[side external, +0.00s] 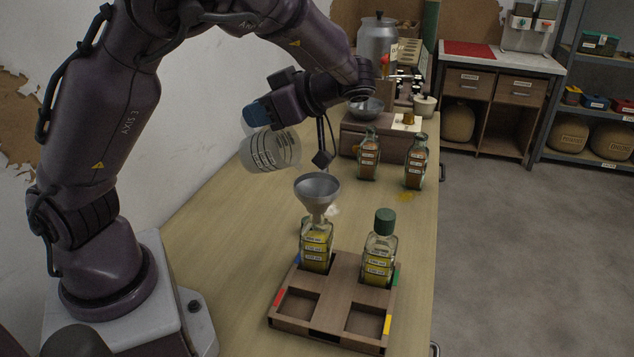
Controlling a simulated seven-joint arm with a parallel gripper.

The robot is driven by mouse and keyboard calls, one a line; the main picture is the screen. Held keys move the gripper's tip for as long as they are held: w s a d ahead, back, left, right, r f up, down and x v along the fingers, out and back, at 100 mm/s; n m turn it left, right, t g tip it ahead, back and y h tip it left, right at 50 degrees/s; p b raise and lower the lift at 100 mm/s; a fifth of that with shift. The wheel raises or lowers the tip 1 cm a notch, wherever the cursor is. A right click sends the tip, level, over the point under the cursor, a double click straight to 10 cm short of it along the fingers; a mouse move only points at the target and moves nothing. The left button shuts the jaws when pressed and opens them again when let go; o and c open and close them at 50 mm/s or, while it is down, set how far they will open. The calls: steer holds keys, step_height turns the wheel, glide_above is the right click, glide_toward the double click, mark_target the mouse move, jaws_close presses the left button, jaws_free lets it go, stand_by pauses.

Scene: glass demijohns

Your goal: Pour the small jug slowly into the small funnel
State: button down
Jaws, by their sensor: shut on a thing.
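My gripper (262,113) is shut on a translucent pale jug (272,152) and holds it in the air, tilted, left of and above the funnel. Part of the jug is hidden behind the gripper, and its contents are hard to make out. The grey funnel (317,190) stands upright in the neck of a glass bottle (316,247) with yellow contents and labels. The jug is apart from the funnel, and no stream shows between them.
The bottle stands in a wooden rack (331,307) beside a green-capped bottle (380,247); its two front compartments are empty. Two brown-filled bottles (368,155) (415,163) stand farther back, near a metal bowl (366,108). The table (225,225) is clear left of the rack.

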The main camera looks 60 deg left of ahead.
steer(key=s+a+f+t+h, duration=0.7)
steer(key=a+f+t+h, duration=0.1)
steer(key=f, duration=0.3)
steer(key=shift+a+f+h, duration=0.25)
steer(key=shift+f+h, duration=0.05)
steer(key=shift+h, duration=0.6)
